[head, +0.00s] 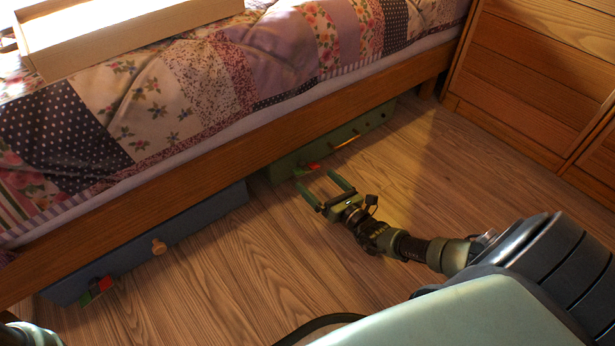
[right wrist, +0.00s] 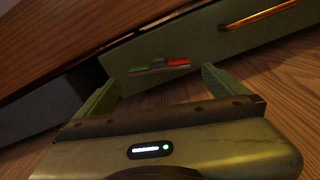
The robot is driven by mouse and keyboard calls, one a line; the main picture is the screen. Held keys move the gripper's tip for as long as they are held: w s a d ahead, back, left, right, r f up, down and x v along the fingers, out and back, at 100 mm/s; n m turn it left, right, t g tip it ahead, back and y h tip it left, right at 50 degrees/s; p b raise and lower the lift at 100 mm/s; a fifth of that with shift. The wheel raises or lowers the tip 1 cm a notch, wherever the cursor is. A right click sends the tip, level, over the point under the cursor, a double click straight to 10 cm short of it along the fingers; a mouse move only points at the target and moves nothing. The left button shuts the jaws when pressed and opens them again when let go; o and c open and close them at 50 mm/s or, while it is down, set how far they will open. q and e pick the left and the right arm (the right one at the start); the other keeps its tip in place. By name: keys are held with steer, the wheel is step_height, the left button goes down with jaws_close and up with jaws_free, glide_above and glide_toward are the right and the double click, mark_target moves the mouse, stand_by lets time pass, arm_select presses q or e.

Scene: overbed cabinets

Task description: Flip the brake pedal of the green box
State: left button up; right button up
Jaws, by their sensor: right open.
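The green box (head: 350,134) sits under the bed, its front facing the open floor. Its brake pedal (head: 308,168) has a red part and a green part low on the front near the left end. In the right wrist view the pedal's red part (right wrist: 178,62) is on the right and its green part (right wrist: 139,68) on the left. My right gripper (head: 325,184) is open and empty just in front of the pedal, apart from it. In the right wrist view its fingers (right wrist: 160,85) stand on either side of the pedal. My left gripper is not seen.
The bed frame (head: 240,140) overhangs both boxes. A wooden dresser (head: 530,80) stands at right. The floor (head: 240,270) between is clear.

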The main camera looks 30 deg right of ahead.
mark_target(308, 171)
steer(key=w+b, duration=0.2)
steer(key=w, duration=0.2)
steer(key=shift+w+a+f, duration=0.15)
steer(key=shift+w, duration=0.65)
